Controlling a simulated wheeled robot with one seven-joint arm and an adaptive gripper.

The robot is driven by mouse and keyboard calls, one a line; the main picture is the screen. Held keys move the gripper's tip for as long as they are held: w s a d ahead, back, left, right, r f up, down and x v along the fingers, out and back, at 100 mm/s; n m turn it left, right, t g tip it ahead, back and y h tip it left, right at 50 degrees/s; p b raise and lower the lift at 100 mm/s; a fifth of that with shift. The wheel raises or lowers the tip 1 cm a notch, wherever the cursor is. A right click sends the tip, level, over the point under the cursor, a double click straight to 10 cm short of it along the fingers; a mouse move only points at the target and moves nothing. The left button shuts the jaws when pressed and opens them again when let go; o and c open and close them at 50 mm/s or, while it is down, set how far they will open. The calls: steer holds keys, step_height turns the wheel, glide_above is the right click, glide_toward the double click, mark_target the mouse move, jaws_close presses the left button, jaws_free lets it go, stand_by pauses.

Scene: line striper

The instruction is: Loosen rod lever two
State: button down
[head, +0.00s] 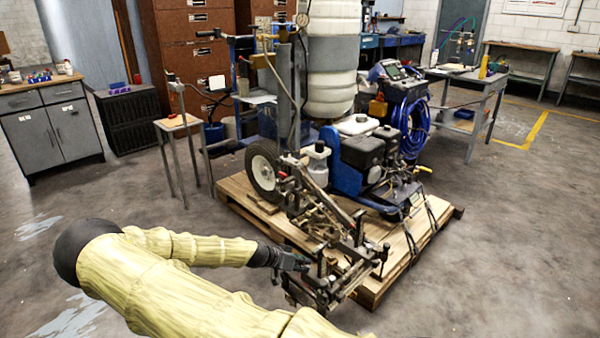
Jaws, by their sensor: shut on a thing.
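The line striper (365,155) stands on a wooden pallet, with its engine, a wheel and a dark metal front frame (335,225) with rods and small levers. My gripper (303,264) reaches in from the left to the near end of this frame. Its fingers are shut on a small part there, which looks like a rod lever. The fingers and the dark frame hide most of that part, so I cannot tell its angle or which numbered lever it is.
The wooden pallet (232,192) lies under the machine. A small stand (177,122) and a grey cabinet (55,130) are at the left. A metal table (470,82) stands behind at the right. The concrete floor at the right front is clear.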

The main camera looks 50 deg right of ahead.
steer(key=shift+s+f, duration=0.15)
steer(key=shift+s, duration=0.05)
steer(key=c, duration=1.3)
jaws_free()
steer(key=shift+c, duration=0.2)
steer(key=shift+w, duration=0.1)
steer(key=shift+w+a+r, duration=0.15)
steer(key=shift+a+r, duration=0.05)
steer(key=v, duration=1.1)
steer(key=shift+a, duration=0.2)
